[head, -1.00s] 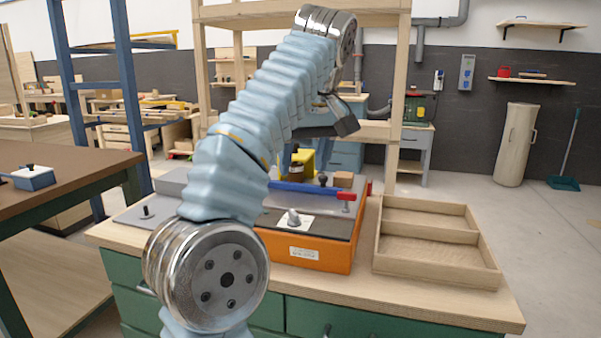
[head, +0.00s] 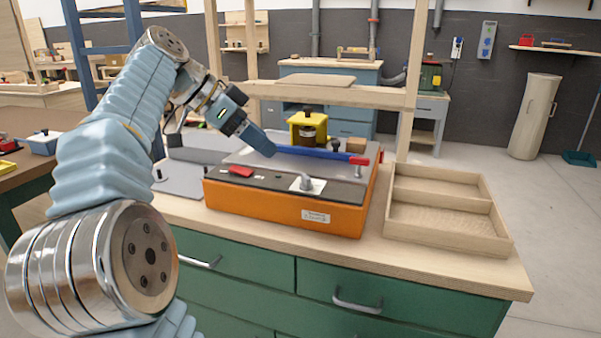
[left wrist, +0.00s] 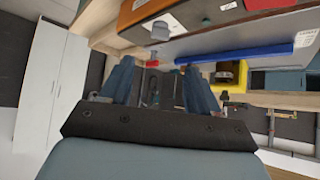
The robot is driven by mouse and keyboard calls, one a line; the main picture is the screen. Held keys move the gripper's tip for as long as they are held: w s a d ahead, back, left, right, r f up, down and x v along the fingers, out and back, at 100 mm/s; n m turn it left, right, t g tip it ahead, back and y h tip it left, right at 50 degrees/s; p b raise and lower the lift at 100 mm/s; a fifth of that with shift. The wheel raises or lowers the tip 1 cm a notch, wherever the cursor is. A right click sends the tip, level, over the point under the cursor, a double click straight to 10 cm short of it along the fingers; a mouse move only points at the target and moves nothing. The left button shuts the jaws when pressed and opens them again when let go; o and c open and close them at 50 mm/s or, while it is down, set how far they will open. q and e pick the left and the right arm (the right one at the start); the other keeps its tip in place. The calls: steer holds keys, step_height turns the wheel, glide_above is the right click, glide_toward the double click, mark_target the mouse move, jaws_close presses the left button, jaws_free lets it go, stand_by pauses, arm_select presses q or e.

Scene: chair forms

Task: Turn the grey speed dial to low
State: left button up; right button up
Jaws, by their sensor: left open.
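The grey speed dial (head: 307,183) sits on a white plate on the dark top of an orange machine (head: 285,208), near its front. A red piece (head: 241,171) lies left of it. My left gripper (head: 266,148) is up and to the left of the dial in the head view, apart from it and pointing down to the right. In the left wrist view its two fingers (left wrist: 157,82) are spread with nothing between them, and the dial (left wrist: 160,31) shows beyond them near the top. The dial's marks are too small to read. My right gripper is not in view.
A blue bar (head: 312,153) with a red end runs along the machine behind the dial. A yellow block (head: 308,127) stands behind it. An empty wooden tray (head: 450,233) is at the right on the wooden bench top. A wooden frame rises behind the bench.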

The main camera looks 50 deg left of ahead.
mark_target(304, 177)
arm_select(q)
steer(key=x, duration=1.2)
steer(key=shift+b, duration=0.35)
steer(key=shift+s, duration=0.1)
steer(key=c, duration=1)
steer(key=shift+d+f+n+y+b, duration=0.1)
steer(key=shift+f+n+y+b, duration=0.2)
steer(key=shift+b, duration=0.4)
steer(key=shift+c, duration=0.2)
steer(key=shift+r+n+y+b, duration=0.1)
steer(key=shift+n+y+b, duration=0.2)
steer(key=shift+n, duration=0.1)
steer(key=shift+r+n, duration=0.2)
steer(key=shift+n, duration=0.1)
steer(key=o, duration=1)
steer(key=shift+o, duration=0.2)
